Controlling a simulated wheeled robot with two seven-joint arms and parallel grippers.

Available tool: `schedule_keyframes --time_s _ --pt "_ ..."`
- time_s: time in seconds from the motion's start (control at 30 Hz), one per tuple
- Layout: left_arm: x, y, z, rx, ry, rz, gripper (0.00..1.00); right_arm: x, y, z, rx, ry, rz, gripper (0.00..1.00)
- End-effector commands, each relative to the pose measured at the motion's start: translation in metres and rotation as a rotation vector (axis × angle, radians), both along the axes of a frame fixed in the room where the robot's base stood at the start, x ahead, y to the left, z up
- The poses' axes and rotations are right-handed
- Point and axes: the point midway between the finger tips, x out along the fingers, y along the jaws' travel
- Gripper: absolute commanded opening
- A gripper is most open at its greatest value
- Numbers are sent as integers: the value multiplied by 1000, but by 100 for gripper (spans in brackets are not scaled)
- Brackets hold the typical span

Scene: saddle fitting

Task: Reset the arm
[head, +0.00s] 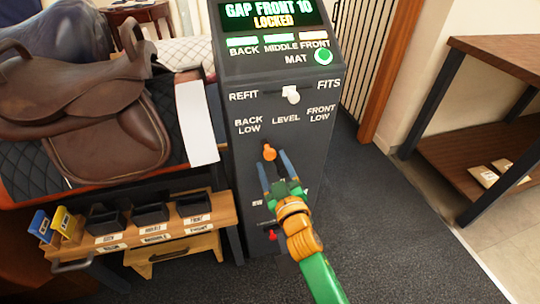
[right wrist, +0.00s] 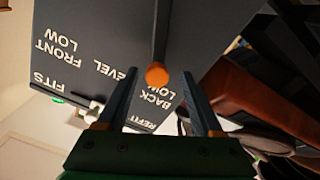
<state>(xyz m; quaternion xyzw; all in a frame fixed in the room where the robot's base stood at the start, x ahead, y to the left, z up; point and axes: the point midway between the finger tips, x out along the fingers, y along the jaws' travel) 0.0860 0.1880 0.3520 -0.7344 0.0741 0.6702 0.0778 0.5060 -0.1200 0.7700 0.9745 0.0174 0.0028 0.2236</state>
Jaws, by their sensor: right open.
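A dark console (head: 240,170) stands in the middle of the head view. An orange lever knob (head: 269,151) sticks out of its front, under the word LEVEL, between BACK LOW and FRONT LOW. My right gripper (head: 270,162) is open and empty, its blue-grey fingers just below the knob. In the right wrist view the knob (right wrist: 157,76) shows between and just beyond the fingertips (right wrist: 158,84); I cannot tell whether they touch it. A white switch knob (head: 291,94) sits between REFIT and FITS. The screen (head: 265,14) reads GAP FRONT 10, LOCKED. My left gripper is out of view.
A brown saddle (head: 110,115) rests on a padded stand at left. Below it, a wooden shelf (head: 205,239) carries several black bins and blue and yellow cards. A red knob (head: 273,235) sits low on the console. A wooden table (head: 490,150) stands right; the floor between is clear.

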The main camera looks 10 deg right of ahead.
Motion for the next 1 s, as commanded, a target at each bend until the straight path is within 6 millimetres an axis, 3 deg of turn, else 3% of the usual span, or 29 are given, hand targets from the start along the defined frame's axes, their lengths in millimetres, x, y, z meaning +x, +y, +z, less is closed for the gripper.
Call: schedule_keyframes --time_s 0.1,0.23,0.67,0.73,0.77,0.87,0.9,0.97,1.0 --pt "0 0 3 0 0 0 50 -21 0 0 0 3 1 68" --pt "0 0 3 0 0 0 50 -35 0 -1 0 3 1 68" --pt "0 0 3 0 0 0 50 -37 -1 0 -1 2 1 68" --pt "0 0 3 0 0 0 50 -37 1 -12 1 31 6 68" --pt "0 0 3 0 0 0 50 -39 2 -24 5 60 12 68" --pt "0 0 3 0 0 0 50 -54 7 -102 28 255 37 68" --pt "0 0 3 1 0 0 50 -68 7 -141 42 358 44 68" --pt "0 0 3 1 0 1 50 -97 5 -201 64 520 46 68" --pt "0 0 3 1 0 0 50 -120 2 -236 78 624 40 68"
